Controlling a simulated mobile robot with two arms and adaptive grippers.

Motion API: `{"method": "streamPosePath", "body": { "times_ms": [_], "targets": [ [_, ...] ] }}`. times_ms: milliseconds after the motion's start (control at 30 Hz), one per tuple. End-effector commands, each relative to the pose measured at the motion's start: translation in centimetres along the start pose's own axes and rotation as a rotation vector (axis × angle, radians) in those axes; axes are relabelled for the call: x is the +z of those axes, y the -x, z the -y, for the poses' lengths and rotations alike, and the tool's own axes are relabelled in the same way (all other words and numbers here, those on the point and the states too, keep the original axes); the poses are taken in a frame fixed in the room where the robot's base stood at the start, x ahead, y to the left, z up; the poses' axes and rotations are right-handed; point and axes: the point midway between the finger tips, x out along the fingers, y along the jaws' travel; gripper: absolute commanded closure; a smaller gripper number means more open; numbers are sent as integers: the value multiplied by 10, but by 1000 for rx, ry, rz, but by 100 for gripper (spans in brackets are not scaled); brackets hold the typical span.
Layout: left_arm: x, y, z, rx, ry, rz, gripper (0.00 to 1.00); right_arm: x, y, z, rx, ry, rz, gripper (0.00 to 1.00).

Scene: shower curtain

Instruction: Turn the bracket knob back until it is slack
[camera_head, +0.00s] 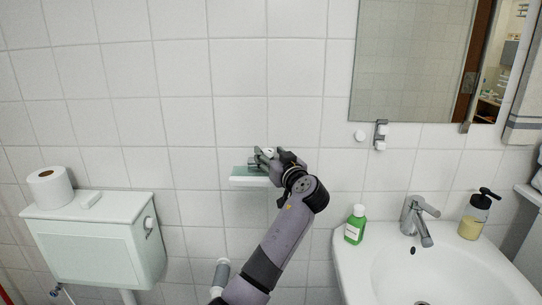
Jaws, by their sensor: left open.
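My left gripper (263,157) is in front of the tiled wall, just above a pale green shelf (248,182). It is open. A small whitish round part (268,150) shows at its fingers; I cannot tell whether it is the bracket knob or whether the fingers touch it. A small grey bracket (380,134) is on the wall below the mirror, to the right of the gripper and apart from it. My right gripper is not in view.
A white sink (350,262) with a tap (416,216), a green bottle (355,226) and a soap dispenser (476,215) is at right. A cistern (95,250) with a paper roll (49,187) stands at left. A mirror (415,60) hangs upper right. The wall above the gripper is clear.

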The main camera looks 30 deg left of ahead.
Motion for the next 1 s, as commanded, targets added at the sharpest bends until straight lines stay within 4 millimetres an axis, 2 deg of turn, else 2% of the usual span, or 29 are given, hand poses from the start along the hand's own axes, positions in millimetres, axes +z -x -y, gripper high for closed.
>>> {"method": "streamPosePath", "body": {
  "times_ms": [233,367,800,1000],
  "targets": [
    [0,1,0,0,0,0,51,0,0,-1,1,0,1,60],
    [1,11,-1,2,0,1,51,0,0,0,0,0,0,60],
    [1,97,-1,3,2,3,51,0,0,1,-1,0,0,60],
    [1,117,0,1,0,1,51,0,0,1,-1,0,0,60]
  ]
}}
